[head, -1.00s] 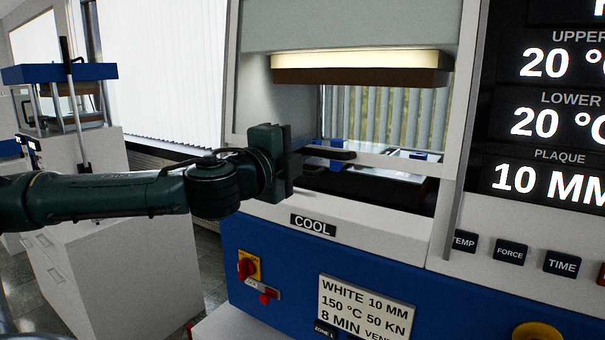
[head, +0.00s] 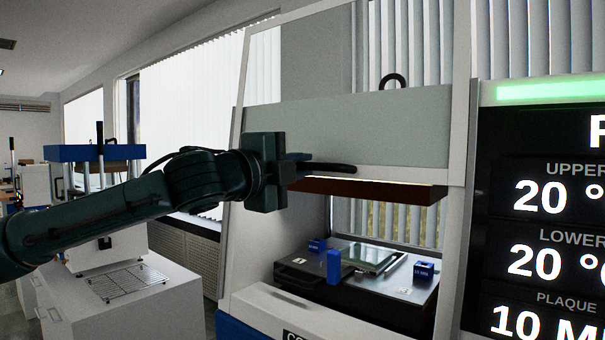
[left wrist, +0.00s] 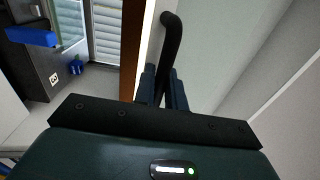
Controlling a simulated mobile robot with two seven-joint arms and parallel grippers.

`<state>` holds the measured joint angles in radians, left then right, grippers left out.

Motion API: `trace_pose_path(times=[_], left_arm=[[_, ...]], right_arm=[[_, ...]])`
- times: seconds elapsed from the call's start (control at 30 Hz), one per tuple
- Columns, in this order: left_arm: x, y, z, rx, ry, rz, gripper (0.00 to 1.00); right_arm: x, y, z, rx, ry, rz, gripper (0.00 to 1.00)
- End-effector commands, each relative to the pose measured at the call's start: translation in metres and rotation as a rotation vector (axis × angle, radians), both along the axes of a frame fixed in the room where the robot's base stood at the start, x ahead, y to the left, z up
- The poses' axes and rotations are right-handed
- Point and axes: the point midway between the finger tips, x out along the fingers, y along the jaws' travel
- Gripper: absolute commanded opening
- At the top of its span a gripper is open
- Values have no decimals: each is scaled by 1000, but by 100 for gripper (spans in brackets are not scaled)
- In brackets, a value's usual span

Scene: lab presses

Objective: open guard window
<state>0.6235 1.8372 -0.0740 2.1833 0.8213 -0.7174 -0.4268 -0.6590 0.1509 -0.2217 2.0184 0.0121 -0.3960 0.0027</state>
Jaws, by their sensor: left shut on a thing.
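The guard window's white bottom rail (head: 405,175) is raised to about the level of the brown upper platen (head: 370,192) in the head view. Its black handle (head: 332,168) sticks out at the left of the rail. My left gripper (head: 299,166) is shut on this handle. In the left wrist view the handle (left wrist: 171,40) runs up from between the fingers of my left gripper (left wrist: 163,88). The press opening below the rail is uncovered. My right gripper is not in view.
Inside the press lie a dark lower plate (head: 365,286), a blue block (head: 334,266) and a small blue box (head: 424,270). The display panel (head: 540,220) stands at right. A bench with a wire rack (head: 128,282) and a smaller press (head: 95,153) are at left.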

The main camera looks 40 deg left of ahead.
Motion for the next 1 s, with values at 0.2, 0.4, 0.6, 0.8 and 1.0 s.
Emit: trace_pose_path(times=[0.2,0.4,0.6,0.8,1.0], left_arm=[[-1,0,12,-1,-2,-1,0],[-1,0,12,-1,-2,-2,0],[-1,0,11,-1,-1,-2,17],[-1,0,11,-1,0,-1,31],[-1,0,11,-1,0,-1,31]], right_arm=[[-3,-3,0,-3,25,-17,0],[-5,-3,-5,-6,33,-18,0],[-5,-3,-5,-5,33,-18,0],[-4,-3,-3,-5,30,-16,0],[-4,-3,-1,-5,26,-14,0]])
